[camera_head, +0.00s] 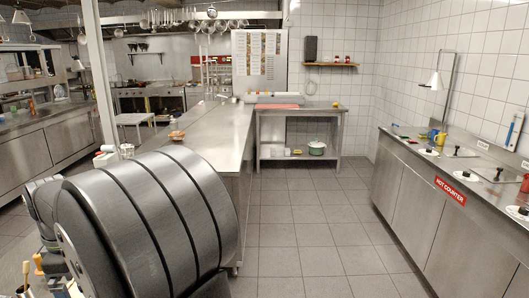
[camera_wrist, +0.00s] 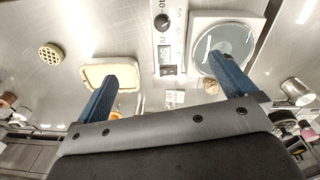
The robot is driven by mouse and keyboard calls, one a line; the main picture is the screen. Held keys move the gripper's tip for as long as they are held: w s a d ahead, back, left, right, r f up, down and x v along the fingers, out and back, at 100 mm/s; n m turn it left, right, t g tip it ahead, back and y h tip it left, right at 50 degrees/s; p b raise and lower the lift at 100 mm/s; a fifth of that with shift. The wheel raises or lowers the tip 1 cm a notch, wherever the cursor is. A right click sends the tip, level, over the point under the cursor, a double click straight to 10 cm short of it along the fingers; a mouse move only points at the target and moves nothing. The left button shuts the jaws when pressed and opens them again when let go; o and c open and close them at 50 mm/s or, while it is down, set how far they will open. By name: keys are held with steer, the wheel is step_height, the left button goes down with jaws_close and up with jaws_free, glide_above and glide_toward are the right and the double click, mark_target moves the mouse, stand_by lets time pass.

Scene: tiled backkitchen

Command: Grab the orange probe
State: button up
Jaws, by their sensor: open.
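My gripper (camera_wrist: 168,60) shows in the wrist view with its two blue fingers wide apart and nothing between them but a small grey control panel (camera_wrist: 166,45) beyond. A small orange thing (camera_wrist: 115,116) peeks out beside the base of the left finger, mostly hidden by my gripper. I cannot tell whether it is the orange probe. No other clear sign of the probe shows. In the head view my gripper is out of sight, and my grey arm fills the lower left.
In the wrist view, a cream tray (camera_wrist: 92,73) lies behind the left finger and a round glass plate in a pale square frame (camera_wrist: 205,25) behind the right. A round yellowish piece (camera_wrist: 52,55) and a metal cup (camera_wrist: 297,92) stand apart. The head view shows a hot counter (camera_head: 440,190) at right.

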steer(key=shift+c, duration=0.4)
steer(key=c, duration=1.3)
steer(key=m+y, duration=0.4)
steer(key=m, duration=0.1)
glide_toward(37, 259)
steer(key=x, duration=0.7)
steer(key=w+x, duration=0.1)
steer(key=x, duration=0.3)
steer(key=shift+d+f, duration=0.1)
steer(key=shift+f, duration=0.1)
